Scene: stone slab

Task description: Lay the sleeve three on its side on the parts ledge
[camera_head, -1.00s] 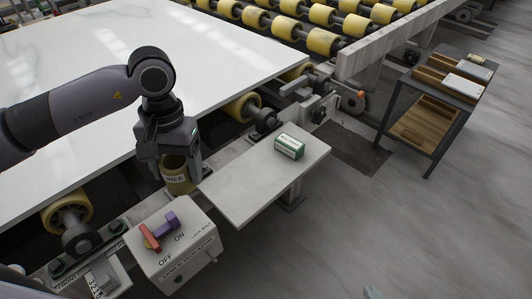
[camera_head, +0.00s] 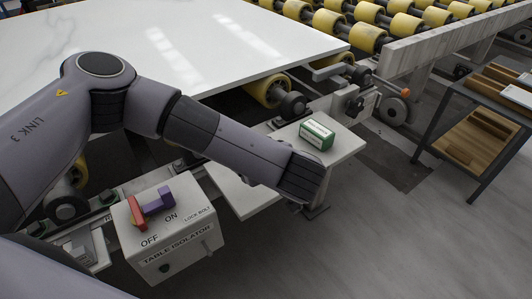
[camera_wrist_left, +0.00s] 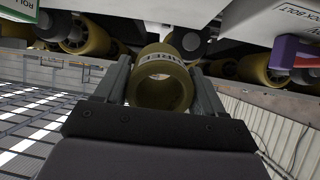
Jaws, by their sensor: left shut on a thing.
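The sleeve three (camera_wrist_left: 163,84) is an olive-brown hollow cylinder with a pale label ending in "REE". In the left wrist view my left gripper (camera_wrist_left: 160,88) is shut on it, one finger on each side, and its open end faces the camera. My own wrist hides the fingers and the sleeve there. I cannot tell whether the sleeve touches the ledge. My right gripper is not in view.
A green and white box (camera_head: 317,135) stands on the ledge's far part, close beyond my wrist. The table isolator box (camera_head: 165,230), with red and purple levers, is left of the ledge. Rollers (camera_head: 268,90) and the stone slab (camera_head: 200,45) lie behind. A shelf cart (camera_head: 480,135) stands right.

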